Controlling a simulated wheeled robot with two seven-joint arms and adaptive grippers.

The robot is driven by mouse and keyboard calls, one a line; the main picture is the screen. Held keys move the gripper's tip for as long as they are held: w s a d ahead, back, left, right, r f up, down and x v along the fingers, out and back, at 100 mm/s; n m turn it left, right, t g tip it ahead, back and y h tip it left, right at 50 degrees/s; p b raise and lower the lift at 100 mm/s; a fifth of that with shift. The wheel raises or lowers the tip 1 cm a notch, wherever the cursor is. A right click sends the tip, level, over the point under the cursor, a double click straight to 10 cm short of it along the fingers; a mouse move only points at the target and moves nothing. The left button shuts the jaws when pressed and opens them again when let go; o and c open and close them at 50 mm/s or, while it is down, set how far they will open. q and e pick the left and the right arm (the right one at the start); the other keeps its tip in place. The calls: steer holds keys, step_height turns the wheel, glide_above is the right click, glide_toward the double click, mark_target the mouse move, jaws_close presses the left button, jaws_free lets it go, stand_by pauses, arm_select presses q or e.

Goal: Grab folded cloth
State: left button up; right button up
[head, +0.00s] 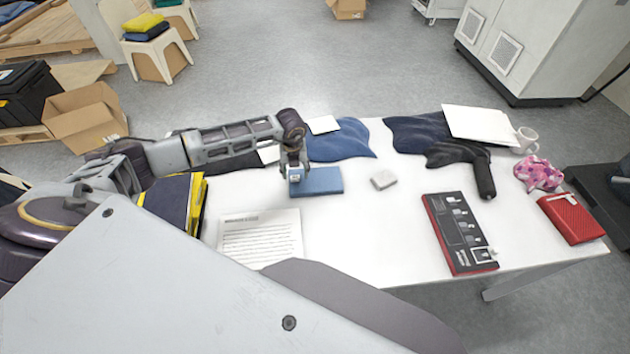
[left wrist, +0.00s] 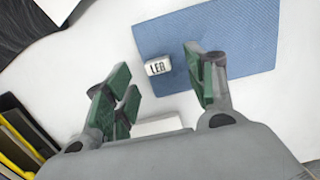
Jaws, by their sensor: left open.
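A flat blue folded cloth (head: 322,181) lies on the white table. In the left wrist view it shows as a blue textured rectangle (left wrist: 243,38). A small white block with dark lettering (left wrist: 158,66) sits at its edge. My left gripper (head: 295,168) is above the left end of the blue cloth, pointing down. Height above the cloth is hard to judge. My right gripper is not in view.
A navy and yellow stack (head: 172,203) stands at the table's left, near my arm. A printed sheet (head: 260,237) lies in front. A white sponge-like block (head: 383,180), dark garments (head: 417,131), a black-red panel (head: 460,233) and a red case (head: 571,218) lie rightward. The front middle is clear.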

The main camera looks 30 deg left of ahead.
mark_target(295, 177)
arm_select(q)
steer(key=shift+a+f+p, duration=0.2)
steer(key=shift+f+p, duration=0.1)
steer(key=shift+f, duration=1.5)
steer(key=c, duration=1.2)
steer(key=shift+r, duration=0.1)
steer(key=shift+r+b, duration=0.7)
steer(key=shift+r, duration=4.25)
